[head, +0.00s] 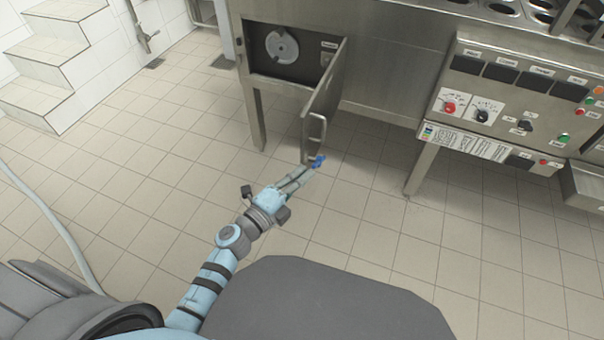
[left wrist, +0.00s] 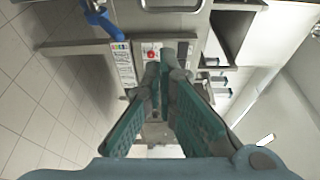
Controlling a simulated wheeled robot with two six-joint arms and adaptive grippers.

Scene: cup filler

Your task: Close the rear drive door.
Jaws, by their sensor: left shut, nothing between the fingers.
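The rear drive door (head: 325,92) stands open in the head view, swung out from its compartment (head: 288,52) toward me. A bar handle (head: 317,130) is on its lower part. My left gripper (head: 309,173) is just below the door's lower end, with its fingers pointing up toward it. I cannot tell whether they touch. In the left wrist view the gripper's fingers (left wrist: 165,75) converge and hold nothing. A metal loop at the top edge there looks like a handle. My right gripper is out of view.
A small blue lever (head: 318,161) shows by the fingertips; it also shows in the left wrist view (left wrist: 100,20). A control panel (head: 515,95) stands to the right, with machine legs below. Tiled floor around my arm is clear. White steps (head: 60,55) are at far left.

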